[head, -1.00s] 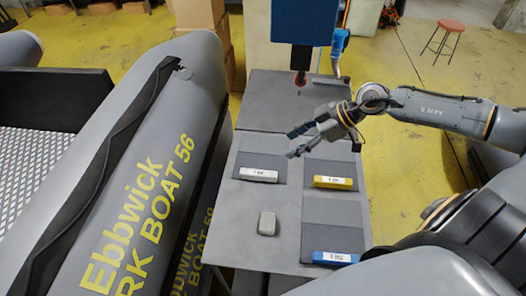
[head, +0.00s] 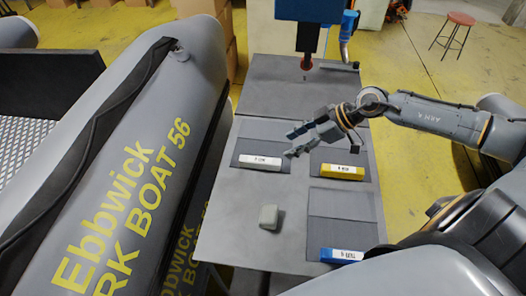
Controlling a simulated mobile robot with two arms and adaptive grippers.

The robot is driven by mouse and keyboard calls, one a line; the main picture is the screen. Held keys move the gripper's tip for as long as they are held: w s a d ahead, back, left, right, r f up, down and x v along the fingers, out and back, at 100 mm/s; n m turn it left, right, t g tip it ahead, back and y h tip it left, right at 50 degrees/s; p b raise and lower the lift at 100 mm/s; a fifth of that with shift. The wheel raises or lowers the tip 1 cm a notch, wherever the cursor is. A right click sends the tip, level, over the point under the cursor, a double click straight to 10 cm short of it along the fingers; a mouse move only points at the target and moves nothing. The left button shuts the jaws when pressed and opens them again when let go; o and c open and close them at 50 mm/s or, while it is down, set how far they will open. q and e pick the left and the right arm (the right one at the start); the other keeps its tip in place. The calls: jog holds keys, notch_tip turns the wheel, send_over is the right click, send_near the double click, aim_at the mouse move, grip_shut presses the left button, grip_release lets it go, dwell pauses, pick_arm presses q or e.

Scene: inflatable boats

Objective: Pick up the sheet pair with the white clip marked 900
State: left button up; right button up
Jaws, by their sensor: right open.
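A dark grey sheet pair (head: 250,142) with a white clip (head: 260,161) along its near edge lies on the grey table. The clip carries a small label, too small to read. A second pair has a yellow clip (head: 342,171) to its right, and a third has a blue clip (head: 341,255) at the near right. My right gripper (head: 289,142) is open and empty, with its fingers pointing left, over the right side of the white-clip pair. Its fingers hide part of that pair. My left gripper is not in view.
A blue machine head with a red-tipped tool (head: 305,64) hangs over the far end. A grey inflatable boat (head: 130,170) lies close along the left. A red stool (head: 461,20) stands far right.

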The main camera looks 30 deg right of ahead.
aim_at(260, 160)
jog(key=p+x, duration=0.1)
jog(key=x, duration=0.6)
jog(key=shift+a+r, duration=0.1)
jog(key=p+x, duration=0.1)
jog(key=x, duration=0.1)
jog(key=p+x, duration=0.1)
jog(key=x, duration=0.2)
jog(key=shift+a+r, duration=0.1)
jog(key=shift+a, duration=0.2)
jog(key=shift+a+f, duration=0.15)
jog(key=shift+f, duration=0.05)
grip_shut()
